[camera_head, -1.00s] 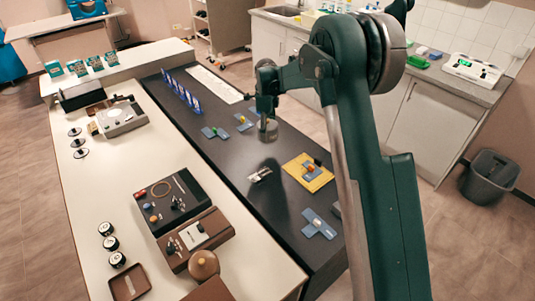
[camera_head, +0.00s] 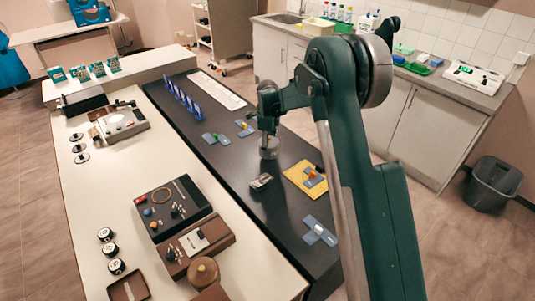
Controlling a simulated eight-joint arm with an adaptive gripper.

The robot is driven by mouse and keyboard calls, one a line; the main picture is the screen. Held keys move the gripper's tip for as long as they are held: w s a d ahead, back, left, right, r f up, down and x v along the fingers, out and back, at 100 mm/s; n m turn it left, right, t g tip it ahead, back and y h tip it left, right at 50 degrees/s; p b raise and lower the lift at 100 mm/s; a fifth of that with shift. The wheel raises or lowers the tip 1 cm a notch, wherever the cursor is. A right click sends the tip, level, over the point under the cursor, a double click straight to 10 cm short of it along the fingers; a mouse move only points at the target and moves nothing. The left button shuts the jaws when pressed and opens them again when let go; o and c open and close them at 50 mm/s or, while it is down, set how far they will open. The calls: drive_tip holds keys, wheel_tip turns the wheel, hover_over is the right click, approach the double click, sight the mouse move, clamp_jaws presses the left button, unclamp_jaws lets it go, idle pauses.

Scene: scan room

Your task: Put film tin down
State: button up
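The film tin (camera_head: 269,153), a small grey round tin, is over the dark bench top (camera_head: 232,165), near its middle. My gripper (camera_head: 268,141) points straight down from above and appears shut on the tin's upper part. The fingers are small and dark here, so their exact contact is hard to see. The tin looks upright and at or very close to the bench surface; I cannot tell whether it touches.
A small dark-and-silver item (camera_head: 261,181) lies just in front of the tin. A yellow mat (camera_head: 295,171) with a blue piece is at right. Blue pieces (camera_head: 209,138) lie behind left, and another (camera_head: 319,231) in front right. Blue upright holders (camera_head: 180,95) stand further back.

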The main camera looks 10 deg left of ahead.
drive_tip(key=shift+f, duration=1.85)
drive_tip(key=shift+f+b, duration=0.15)
drive_tip(key=shift+b, duration=0.15)
drive_tip(key=o, duration=1.7)
wheel_tip(320, 180, up, 12)
drive_tip(key=shift+r+p, duration=0.15)
drive_tip(key=shift+p, duration=0.5)
